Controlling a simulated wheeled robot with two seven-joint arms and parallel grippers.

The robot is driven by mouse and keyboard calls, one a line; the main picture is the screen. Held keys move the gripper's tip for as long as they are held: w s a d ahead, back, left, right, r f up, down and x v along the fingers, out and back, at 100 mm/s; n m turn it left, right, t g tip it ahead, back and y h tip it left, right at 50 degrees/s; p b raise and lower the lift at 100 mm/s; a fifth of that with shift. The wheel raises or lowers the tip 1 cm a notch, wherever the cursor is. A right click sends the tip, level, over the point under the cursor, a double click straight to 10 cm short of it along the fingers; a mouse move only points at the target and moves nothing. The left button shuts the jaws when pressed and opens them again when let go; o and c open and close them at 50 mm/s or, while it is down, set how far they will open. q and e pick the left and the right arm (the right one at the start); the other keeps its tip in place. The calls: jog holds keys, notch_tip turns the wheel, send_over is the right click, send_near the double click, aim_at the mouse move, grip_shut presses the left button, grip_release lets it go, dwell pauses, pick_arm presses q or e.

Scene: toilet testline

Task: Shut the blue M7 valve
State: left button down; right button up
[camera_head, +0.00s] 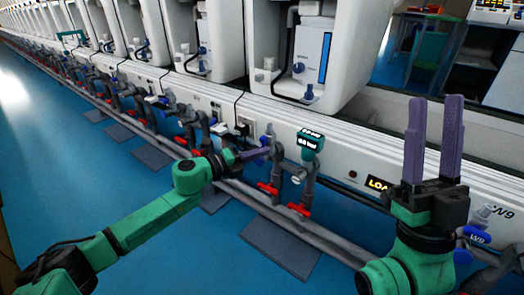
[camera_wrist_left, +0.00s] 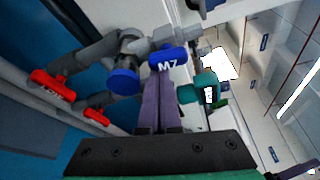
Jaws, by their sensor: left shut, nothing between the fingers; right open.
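The blue M7 valve handle (camera_wrist_left: 168,60) is in the left wrist view, just beyond my left gripper's fingertips; a small blue part (camera_head: 265,140) by the fingertips in the head view looks like the same handle. My left gripper (camera_head: 268,151) has its purple fingers together and empty. In the left wrist view my left gripper (camera_wrist_left: 162,84) points at the handle's lower side; I cannot tell if it touches. My right gripper (camera_head: 433,100) is open and empty, fingers upward, at the right of the head view.
A green meter (camera_head: 309,140) stands right of the left fingertips. Red valve handles (camera_head: 268,188) sit on pipes below. A round blue knob (camera_wrist_left: 124,81) is beside the M7 handle. A blue W9 handle (camera_head: 476,234) is near my right arm. Blue floor lies open at left.

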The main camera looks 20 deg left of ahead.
pick_arm(q)
jog(key=shift+a+m+p, duration=0.15)
jog(key=shift+m+p, duration=0.45)
jog(key=shift+p, duration=0.1)
pick_arm(e)
jog(key=w+a+f+m+g+h, duration=0.25)
jog(key=w+f+h, duration=0.3)
jog(key=f, duration=0.65)
pick_arm(q)
jog(key=shift+w+a+f+m+y+p, duration=0.1)
jog(key=shift+w+a+m+y+p, duration=0.05)
jog(key=shift+m+y+p, duration=0.45)
jog(key=shift+p, duration=0.3)
jog(key=shift+f, duration=0.1)
pick_arm(e)
notch_tip(320, 180, down, 20)
jog(key=a+m+g+h, duration=0.2)
jog(key=g, duration=0.4)
jog(key=shift+s+m, duration=0.35)
pick_arm(q)
jog(key=shift+a, duration=0.1)
pick_arm(e)
jog(key=shift+s+a+f+g, duration=0.1)
jog(key=shift+s+f+g, duration=0.15)
jog(key=shift+f+g, duration=0.35)
pick_arm(q)
jog(key=shift+f, duration=0.1)
pick_arm(e)
jog(key=shift+f, duration=0.15)
